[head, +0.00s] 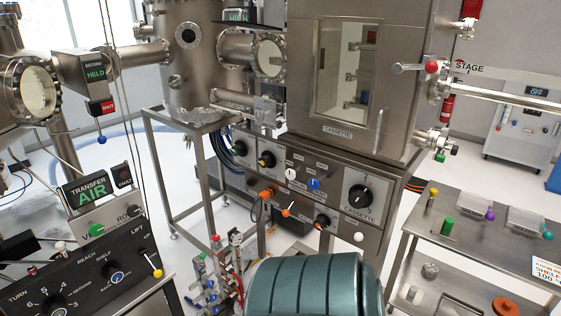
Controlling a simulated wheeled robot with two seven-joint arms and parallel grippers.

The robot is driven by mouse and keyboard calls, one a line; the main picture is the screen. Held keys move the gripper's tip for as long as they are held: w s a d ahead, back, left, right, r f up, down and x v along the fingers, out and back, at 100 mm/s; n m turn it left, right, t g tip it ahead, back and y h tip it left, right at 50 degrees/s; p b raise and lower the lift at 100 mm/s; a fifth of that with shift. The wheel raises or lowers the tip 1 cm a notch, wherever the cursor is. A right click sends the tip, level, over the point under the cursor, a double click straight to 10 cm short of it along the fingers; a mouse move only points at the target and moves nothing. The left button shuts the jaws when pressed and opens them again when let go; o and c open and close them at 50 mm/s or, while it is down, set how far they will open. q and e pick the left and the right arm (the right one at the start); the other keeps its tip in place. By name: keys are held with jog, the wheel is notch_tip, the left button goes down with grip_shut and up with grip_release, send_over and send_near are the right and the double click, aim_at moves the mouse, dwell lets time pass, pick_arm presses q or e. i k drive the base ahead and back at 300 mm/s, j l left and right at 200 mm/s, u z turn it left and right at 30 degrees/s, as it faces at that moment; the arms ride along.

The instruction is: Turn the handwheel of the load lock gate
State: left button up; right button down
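No part that I can clearly tell to be the load lock gate's handwheel shows. The steel cassette chamber (300,80) stands at the centre right, its windowed door (345,68) shut. A lever with a red knob (431,67) sticks out at its right side. Below it, a control panel (300,185) carries a large black cassette dial (360,195) and several smaller knobs, including an orange one (266,193). A round flanged viewport (268,55) faces me left of the chamber. Neither of my grippers is in view.
A steel table (470,245) with small parts is at right. A teal ribbed form blocks the bottom centre; I cannot tell whose it is.

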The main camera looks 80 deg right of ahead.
aim_at(268, 159)
jog(key=l+z, duration=0.1)
jog(key=z, duration=0.85)
jog(key=i+l+z, duration=0.1)
jog(key=z, duration=0.85)
jog(key=i+z, duration=0.1)
jog(key=z, duration=0.4)
